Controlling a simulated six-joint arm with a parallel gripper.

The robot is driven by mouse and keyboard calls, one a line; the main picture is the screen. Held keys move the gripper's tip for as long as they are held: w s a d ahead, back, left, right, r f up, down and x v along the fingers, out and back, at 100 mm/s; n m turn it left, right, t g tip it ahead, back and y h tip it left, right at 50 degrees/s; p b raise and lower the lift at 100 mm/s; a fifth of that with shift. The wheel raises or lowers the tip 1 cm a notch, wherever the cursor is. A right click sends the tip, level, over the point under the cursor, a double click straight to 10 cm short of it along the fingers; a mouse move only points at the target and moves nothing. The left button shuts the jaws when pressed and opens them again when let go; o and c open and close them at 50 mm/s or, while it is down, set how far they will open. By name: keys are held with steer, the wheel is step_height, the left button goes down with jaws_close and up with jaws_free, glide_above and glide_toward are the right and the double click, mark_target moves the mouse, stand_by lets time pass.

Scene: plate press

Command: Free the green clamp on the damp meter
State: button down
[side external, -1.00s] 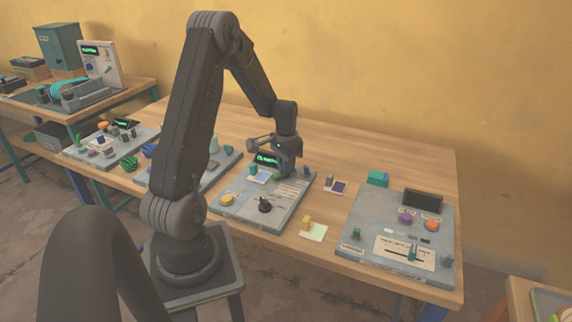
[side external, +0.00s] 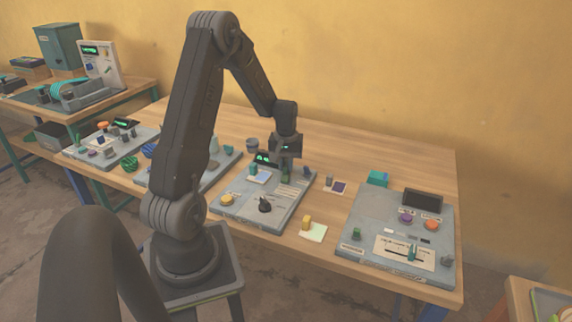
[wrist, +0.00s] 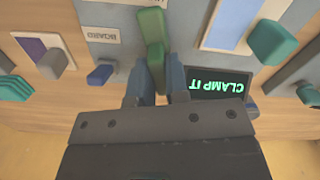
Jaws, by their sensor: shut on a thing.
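The green clamp (wrist: 153,40) runs between my gripper's fingers in the wrist view, its handle end held between the tips. My gripper (wrist: 157,78) is shut on it. In the side view the gripper (side external: 286,164) points down over the back of the middle grey panel (side external: 238,204), and the green clamp (side external: 285,177) shows small and roughly upright just below it. A lit screen (wrist: 215,86) beside the fingers reads "CLAMP IT", upside down in the wrist view.
The same panel carries a yellow knob (side external: 227,200), a black dial (side external: 264,205) and a blue knob (wrist: 100,73) close to the fingers. A teal block (wrist: 272,42) stands on the screen's side. Another panel (side external: 365,215) lies to the right.

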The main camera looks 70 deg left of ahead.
mark_target(286, 163)
steer(key=shift+a+n, duration=0.1)
steer(key=shift+n, duration=0.6)
steer(key=c, duration=1.1)
jaws_free()
step_height(286, 163, up, 14)
